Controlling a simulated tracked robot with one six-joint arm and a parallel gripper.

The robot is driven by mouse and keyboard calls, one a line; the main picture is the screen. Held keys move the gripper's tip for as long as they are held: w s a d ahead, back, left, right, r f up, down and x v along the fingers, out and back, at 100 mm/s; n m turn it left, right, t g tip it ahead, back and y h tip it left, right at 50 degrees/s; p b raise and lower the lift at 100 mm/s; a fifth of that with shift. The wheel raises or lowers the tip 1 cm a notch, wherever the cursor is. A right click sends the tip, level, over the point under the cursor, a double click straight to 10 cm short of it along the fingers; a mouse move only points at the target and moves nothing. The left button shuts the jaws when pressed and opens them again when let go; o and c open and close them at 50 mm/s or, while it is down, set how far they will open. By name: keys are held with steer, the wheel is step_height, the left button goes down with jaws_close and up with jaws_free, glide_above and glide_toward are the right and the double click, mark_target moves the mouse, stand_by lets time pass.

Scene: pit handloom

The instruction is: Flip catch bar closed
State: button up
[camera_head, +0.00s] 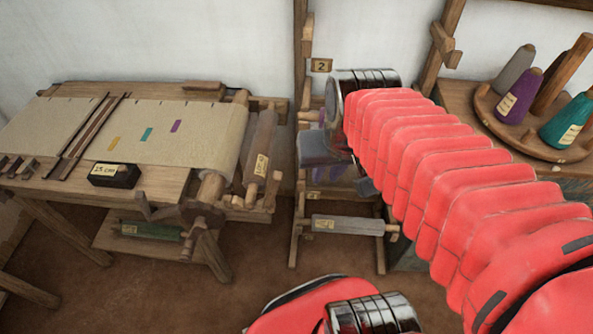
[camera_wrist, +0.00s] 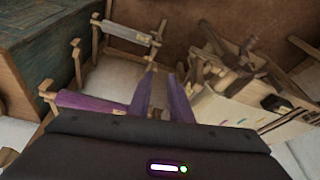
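The handloom (camera_head: 185,185) stands at the left in the head view, with cream cloth on it. At its right end are a cloth roller, a tagged wooden bar (camera_head: 262,165) and a dark wheel-like part (camera_head: 203,215). I cannot tell for sure which part is the catch bar. My gripper (camera_head: 325,150) is right of the loom, in front of a wooden rack and partly hidden by my arm. In the wrist view my gripper (camera_wrist: 161,78) has its two fingers apart with nothing seen between them. The loom (camera_wrist: 235,105) lies right of the fingers there.
The wooden rack (camera_head: 296,225) with rolls stands between the loom and my arm. A purple roll (camera_wrist: 85,102) is close left of the fingers. A black tagged block (camera_head: 115,175) lies on the loom. Yarn cones (camera_head: 518,95) stand on a round tray at the right.

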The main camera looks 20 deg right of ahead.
steer(key=d+f+m, duration=0.1)
steer(key=d+m, duration=0.1)
steer(key=d+f+m+g+y, duration=0.1)
steer(key=d+m, duration=0.1)
steer(key=d+f+m+g+y, duration=0.1)
steer(key=d+f+m, duration=0.1)
steer(key=shift+s+d, duration=0.2)
jaws_close()
steer(key=w+r+m+y, duration=0.1)
steer(key=m+y, duration=0.1)
steer(key=m, duration=0.2)
steer(key=w+d+r+m+t+y, duration=0.1)
steer(key=m+y, duration=0.2)
steer(key=m, duration=0.1)
steer(key=w+r+m+y, duration=0.1)
steer(key=w+m+y, duration=0.1)
steer(key=m+y, duration=0.1)
steer(key=shift+d+r+m+t, duration=0.2)
steer(key=shift+d+m+t, duration=0.1)
steer(key=shift+m, duration=0.4)
